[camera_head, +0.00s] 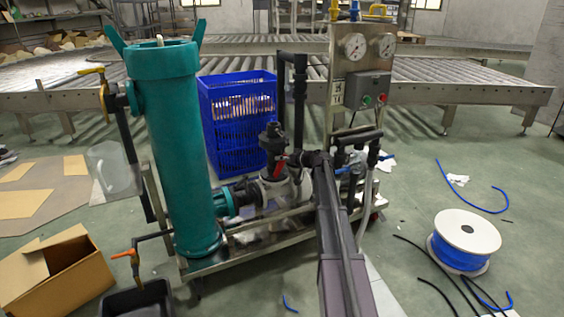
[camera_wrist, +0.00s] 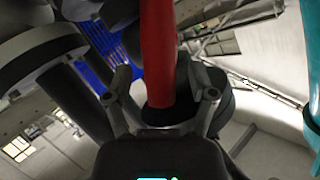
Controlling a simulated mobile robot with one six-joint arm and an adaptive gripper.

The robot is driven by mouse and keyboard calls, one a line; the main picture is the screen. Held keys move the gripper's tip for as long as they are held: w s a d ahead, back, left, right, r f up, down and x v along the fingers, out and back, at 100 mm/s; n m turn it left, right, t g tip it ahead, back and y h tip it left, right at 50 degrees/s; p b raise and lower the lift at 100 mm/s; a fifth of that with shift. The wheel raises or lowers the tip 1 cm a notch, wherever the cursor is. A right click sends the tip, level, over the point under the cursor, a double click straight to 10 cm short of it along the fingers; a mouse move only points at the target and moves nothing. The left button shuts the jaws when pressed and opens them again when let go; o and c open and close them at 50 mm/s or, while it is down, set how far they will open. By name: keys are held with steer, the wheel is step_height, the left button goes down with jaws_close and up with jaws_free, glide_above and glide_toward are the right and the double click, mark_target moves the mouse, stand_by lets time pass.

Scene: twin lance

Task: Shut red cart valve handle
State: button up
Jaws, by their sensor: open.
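The red valve handle (camera_head: 279,167) sits on the black valve (camera_head: 272,145) of the cart, right of the teal cylinder (camera_head: 177,140). In the wrist view, the red handle (camera_wrist: 158,50) runs down from the top edge to between the two fingers. My gripper (camera_wrist: 161,88) is open, with one finger on each side of the handle. I cannot tell whether either finger touches it. In the head view, my gripper (camera_head: 298,159) is small and dark, just right of the handle and partly lost against the black fittings.
A blue crate (camera_head: 238,120) stands behind the cart. A gauge panel (camera_head: 362,75) rises at the cart's right. Black pipes surround the valve. A cardboard box (camera_head: 60,270) lies at lower left. A hose spool (camera_head: 466,240) and loose hoses lie on the right floor.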

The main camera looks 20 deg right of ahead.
jaws_close()
steer(key=shift+f, duration=0.1)
steer(key=b, duration=0.1)
steer(key=m+y+b, duration=0.1)
steer(key=shift+d+f+m+t+b, duration=0.3)
steer(key=shift+f, duration=0.05)
steer(key=shift+d+f+m+y+b, duration=0.1)
steer(key=shift+d+m+y+b, duration=0.05)
steer(key=shift+m+y+b, duration=0.4)
steer(key=shift+m+t+b, duration=0.25)
steer(key=shift+t+b, duration=0.05)
